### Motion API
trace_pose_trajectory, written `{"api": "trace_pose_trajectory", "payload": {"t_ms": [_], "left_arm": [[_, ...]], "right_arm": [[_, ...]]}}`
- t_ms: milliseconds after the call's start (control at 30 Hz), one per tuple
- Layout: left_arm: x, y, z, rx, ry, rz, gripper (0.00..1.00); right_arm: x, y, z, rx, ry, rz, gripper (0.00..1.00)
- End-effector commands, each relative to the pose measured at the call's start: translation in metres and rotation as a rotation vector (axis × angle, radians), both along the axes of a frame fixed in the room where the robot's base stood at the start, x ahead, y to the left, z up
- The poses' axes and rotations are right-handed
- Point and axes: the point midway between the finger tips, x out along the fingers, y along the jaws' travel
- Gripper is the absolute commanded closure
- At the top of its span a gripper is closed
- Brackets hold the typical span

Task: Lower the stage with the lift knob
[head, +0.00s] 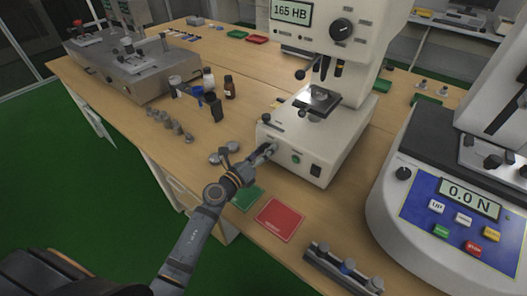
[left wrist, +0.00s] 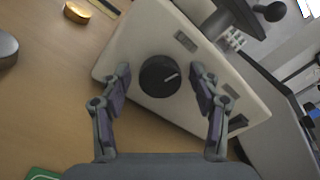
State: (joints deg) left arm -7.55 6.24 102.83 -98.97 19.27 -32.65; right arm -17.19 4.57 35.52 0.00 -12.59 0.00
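The hardness tester (head: 313,172) is a cream machine with a display reading 165 HB. Its stage (head: 318,97) is a dark plate with a shiny top below the lens turret. The lift knob (left wrist: 160,76) is round and black with a white mark, on the front of the base in the left wrist view. My left gripper (head: 268,153) is at that front face and hides the knob in the head view. In the left wrist view its fingers (left wrist: 160,72) are open, one on each side of the knob, with gaps visible. My right gripper is out of view.
A green mat (head: 247,197) and a red mat (head: 280,219) lie in front of the tester. Metal discs (head: 223,155) lie left of the gripper. Bottles (head: 229,87) stand farther back. A force tester (head: 455,215) reading 0.0 N stands right. A small rack (head: 344,268) is near the front.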

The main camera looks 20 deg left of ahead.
Motion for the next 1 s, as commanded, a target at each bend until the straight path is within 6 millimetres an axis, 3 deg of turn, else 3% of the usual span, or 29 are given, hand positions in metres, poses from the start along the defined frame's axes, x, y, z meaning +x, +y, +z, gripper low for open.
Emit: {"api": "trace_pose_trajectory", "payload": {"t_ms": [33, 367, 633, 1000], "left_arm": [[0.000, 0.000, 0.000, 0.000, 0.000, 0.000, 0.47], [0.000, 0.000, 0.000, 0.000, 0.000, 0.000, 0.90], [0.000, 0.001, 0.004, -0.198, 0.073, 0.000, 0.90], [0.000, 0.001, 0.000, -0.262, 0.094, 0.001, 0.90]], "right_arm": [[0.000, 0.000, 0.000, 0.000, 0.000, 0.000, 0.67], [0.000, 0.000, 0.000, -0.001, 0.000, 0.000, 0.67], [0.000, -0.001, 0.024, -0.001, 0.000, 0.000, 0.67], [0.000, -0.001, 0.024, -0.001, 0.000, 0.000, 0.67]]}}
